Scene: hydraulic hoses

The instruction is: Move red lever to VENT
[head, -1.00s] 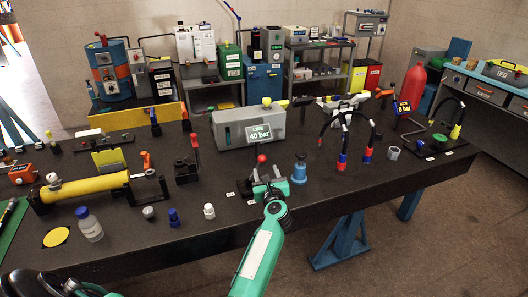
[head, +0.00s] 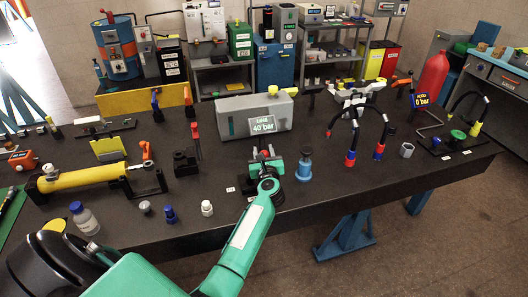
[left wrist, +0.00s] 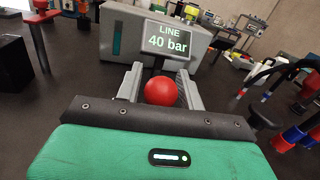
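The red ball knob (left wrist: 160,91) of the lever shows in the left wrist view, between the two fingers of my left gripper (left wrist: 160,88). The fingers stand apart on either side of it; a narrow gap seems to remain, and contact is not clear. In the head view my left gripper (head: 264,160) is over the lever's place, in front of the grey LINE box, and hides most of the lever and its base. A small white label (head: 230,189) lies left of it, too small to read. My right gripper is not in view.
The grey box (head: 255,114) with its "LINE 40 bar" display stands just behind the gripper. A blue cylinder fitting (head: 304,167) is close on the right. A red-handled lever (head: 195,133) stands to the left. Black hoses (head: 385,127) with red and blue ends arch at the right.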

